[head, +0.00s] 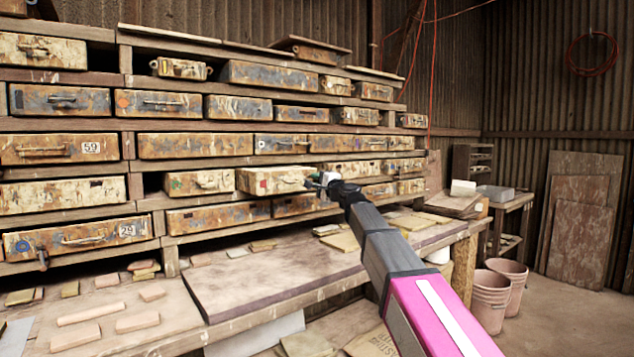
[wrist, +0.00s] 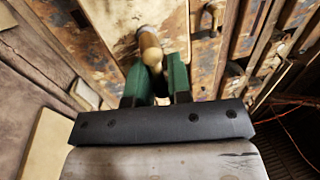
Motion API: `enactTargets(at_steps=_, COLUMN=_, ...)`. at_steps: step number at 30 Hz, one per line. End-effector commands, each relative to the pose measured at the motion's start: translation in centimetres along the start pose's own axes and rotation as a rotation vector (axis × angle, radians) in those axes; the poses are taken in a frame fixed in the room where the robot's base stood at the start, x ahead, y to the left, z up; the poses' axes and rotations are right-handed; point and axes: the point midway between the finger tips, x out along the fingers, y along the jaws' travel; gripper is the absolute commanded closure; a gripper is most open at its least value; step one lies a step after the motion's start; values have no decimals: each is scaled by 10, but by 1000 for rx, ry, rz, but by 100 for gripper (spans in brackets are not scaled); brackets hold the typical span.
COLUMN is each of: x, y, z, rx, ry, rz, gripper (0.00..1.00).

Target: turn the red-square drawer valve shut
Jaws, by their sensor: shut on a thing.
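The red-square drawer (head: 250,182) is in the middle of the rack in the head view, with a small red square on its worn cream front. It seems to stick out from its neighbours. My gripper (head: 322,181) is at its right end and hides most of what it holds. In the wrist view my gripper (wrist: 158,70) has its green fingers closed around a pale, rounded knob-like handle, which I take as the valve (wrist: 149,42). The handle juts from the pale drawer surface (wrist: 118,22). How far the valve is turned cannot be told.
Other drawers surround it, including a green-marked one (head: 185,184) at left and a blue-circle one (head: 70,240) at lower left. The workbench (head: 270,278) below carries several loose tiles. Pink buckets (head: 488,295) stand on the floor at right.

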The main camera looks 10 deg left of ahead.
Motion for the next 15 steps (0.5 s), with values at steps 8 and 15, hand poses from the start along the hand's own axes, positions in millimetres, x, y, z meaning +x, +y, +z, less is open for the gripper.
enactTargets(at_steps=8, x=-1, y=1, z=0, rx=-1, ry=1, rz=1, gripper=66)
enactTargets(at_steps=15, x=-1, y=1, z=0, rx=-2, ry=1, rz=1, gripper=66)
